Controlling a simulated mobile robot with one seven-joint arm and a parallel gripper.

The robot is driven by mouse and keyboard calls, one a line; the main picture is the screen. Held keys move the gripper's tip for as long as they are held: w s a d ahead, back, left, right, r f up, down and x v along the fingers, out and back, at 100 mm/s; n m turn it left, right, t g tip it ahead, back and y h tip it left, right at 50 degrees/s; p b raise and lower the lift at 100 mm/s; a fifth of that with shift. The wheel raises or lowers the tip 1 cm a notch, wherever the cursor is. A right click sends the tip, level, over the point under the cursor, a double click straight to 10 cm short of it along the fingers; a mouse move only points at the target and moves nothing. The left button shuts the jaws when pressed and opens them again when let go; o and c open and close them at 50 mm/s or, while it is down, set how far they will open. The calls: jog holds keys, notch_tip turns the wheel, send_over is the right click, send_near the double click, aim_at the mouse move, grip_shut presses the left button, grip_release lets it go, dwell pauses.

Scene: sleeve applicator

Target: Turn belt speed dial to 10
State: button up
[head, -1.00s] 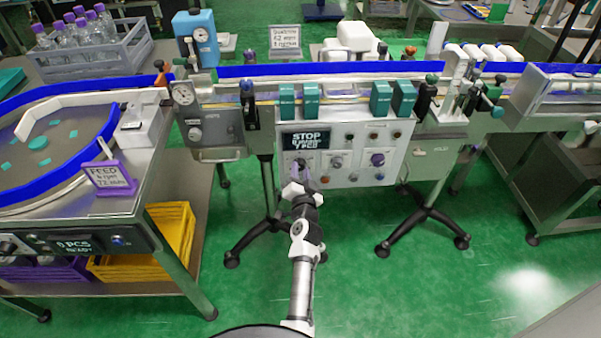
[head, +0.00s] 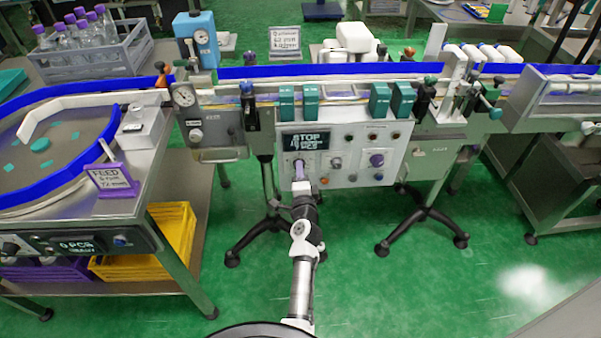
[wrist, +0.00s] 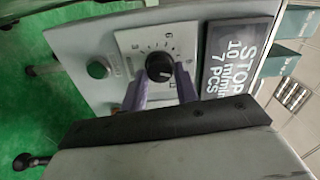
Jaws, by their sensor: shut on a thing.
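The belt speed dial (wrist: 159,67) is a round black knob on a white plate with a printed number scale, seen in the wrist view. My gripper (wrist: 160,73) has its purple fingers on either side of the knob and is shut on it. In the head view my gripper (head: 299,172) reaches the lower left of the white control panel (head: 347,176), and the dial is hidden there. The dark display (wrist: 236,53) beside the dial reads "STOP", "10 m/min" and "7 PCS". The knob's pointer cannot be read clearly.
A green button (wrist: 97,69) sits close to the dial. A purple knob (head: 377,160) and small buttons share the panel. The conveyor (head: 330,72) runs above. A feed table (head: 150,165) with a yellow crate (head: 172,228) stands left.

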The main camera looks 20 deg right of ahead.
jog(key=shift+r+m, duration=0.1)
jog(key=shift+m, duration=0.2)
jog(key=o, duration=1)
jog(key=shift+s, duration=0.15)
